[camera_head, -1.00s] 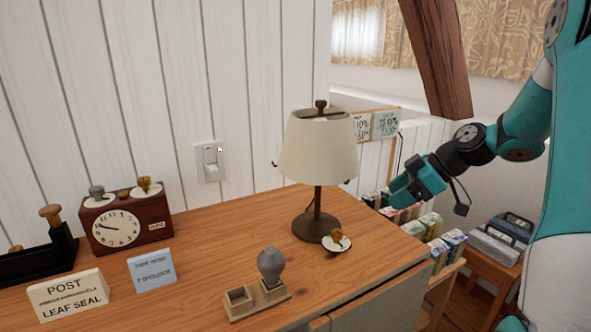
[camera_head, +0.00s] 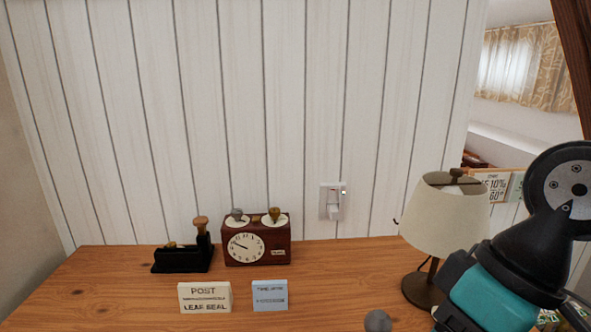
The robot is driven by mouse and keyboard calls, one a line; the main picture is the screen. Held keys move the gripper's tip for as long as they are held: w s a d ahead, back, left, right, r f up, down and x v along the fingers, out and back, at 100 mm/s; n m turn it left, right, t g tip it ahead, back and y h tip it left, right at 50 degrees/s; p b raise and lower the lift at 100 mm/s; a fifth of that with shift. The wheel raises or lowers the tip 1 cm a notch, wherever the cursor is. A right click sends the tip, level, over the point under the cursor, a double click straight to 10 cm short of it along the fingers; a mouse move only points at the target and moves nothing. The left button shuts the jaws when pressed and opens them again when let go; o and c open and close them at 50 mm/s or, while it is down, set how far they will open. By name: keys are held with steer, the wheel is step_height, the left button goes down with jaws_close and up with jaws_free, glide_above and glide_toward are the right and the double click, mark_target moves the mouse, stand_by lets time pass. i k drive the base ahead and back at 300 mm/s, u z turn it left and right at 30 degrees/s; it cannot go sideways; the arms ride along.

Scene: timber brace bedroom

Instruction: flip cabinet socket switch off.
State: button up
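The socket switch (camera_head: 332,202) is a white plate on the white plank wall, just above the back edge of the wooden cabinet top (camera_head: 130,290). A rocker or plug shape sticks out of its lower middle, and a small lit spot shows at its upper right. I cannot tell its switch position at this size. My gripper (camera_head: 452,318) is at the lower right, in front of the lamp's base and well apart from the socket. Its teal body shows, but its fingertips run to the bottom edge, so its opening is not clear.
A lamp (camera_head: 445,218) with a cream shade stands right of the socket. A brown clock box (camera_head: 257,240), a black stamp holder (camera_head: 183,255), a post sign (camera_head: 205,298) and a blue sign (camera_head: 270,295) stand left. A grey knob (camera_head: 377,321) shows at the front. The wall before the socket is clear.

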mark_target(331, 192)
steer(key=z, duration=1.45)
steer(key=k, duration=0.8)
steer(key=u, duration=1.55)
steer(key=i, duration=1)
steer(key=u, duration=0.05)
